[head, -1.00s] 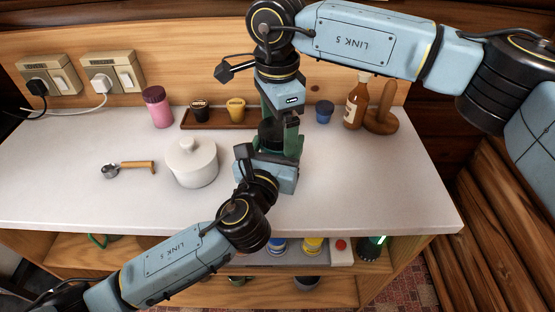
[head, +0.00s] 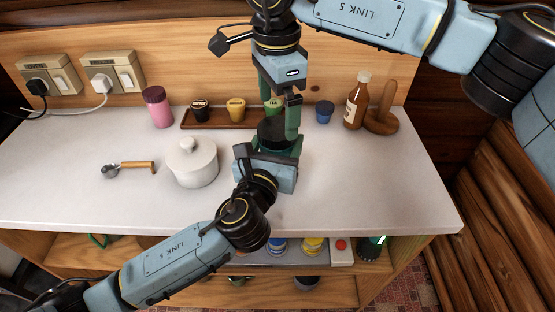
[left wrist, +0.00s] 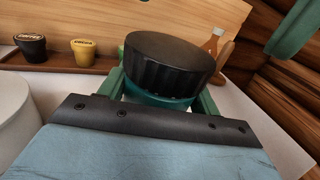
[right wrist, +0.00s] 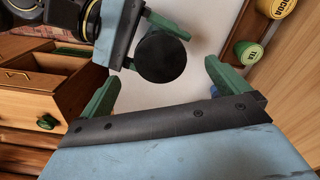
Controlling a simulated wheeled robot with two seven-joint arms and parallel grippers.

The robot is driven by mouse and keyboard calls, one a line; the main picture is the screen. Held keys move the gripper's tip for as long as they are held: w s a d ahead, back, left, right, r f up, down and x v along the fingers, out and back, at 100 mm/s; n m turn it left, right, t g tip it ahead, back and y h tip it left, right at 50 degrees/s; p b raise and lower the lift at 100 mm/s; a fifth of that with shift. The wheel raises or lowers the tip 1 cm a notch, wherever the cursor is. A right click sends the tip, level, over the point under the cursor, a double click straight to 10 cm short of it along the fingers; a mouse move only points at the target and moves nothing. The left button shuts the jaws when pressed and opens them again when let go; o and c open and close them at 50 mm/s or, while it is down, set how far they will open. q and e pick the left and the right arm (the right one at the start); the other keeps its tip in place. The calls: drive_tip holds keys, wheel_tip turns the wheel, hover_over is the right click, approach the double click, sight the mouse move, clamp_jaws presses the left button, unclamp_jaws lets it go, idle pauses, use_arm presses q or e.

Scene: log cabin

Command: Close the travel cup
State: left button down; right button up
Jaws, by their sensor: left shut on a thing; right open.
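The travel cup is teal and shows below its lid in the left wrist view (left wrist: 157,98). A ribbed black lid (left wrist: 168,62) sits on top of it; whether it is fully tight I cannot tell. The lid also shows in the head view (head: 271,132) and as a round black disc in the right wrist view (right wrist: 161,58). My left gripper (head: 274,152) is shut on the cup's body, which stands upright at the counter's middle. My right gripper (head: 279,110) is open and empty above the lid, its fingers pointing down and apart from it.
A white lidded pot (head: 192,168) stands left of the cup. Behind are a wooden tray (head: 218,123) with small pots, a blue pot (head: 324,112), a brown bottle (head: 356,100) and a wooden stand (head: 381,121). The counter's right front (head: 380,190) is clear.

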wheel_tip(320, 180, up, 12)
idle(0.5)
use_arm(q)
drive_tip(key=shift+c, duration=1.3)
unclamp_jaws()
drive_tip(key=v, duration=1.3)
drive_tip(key=shift+s+p, duration=0.25)
drive_tip(key=shift+p, duration=0.2)
use_arm(e)
drive_tip(key=shift+r, duration=0.45)
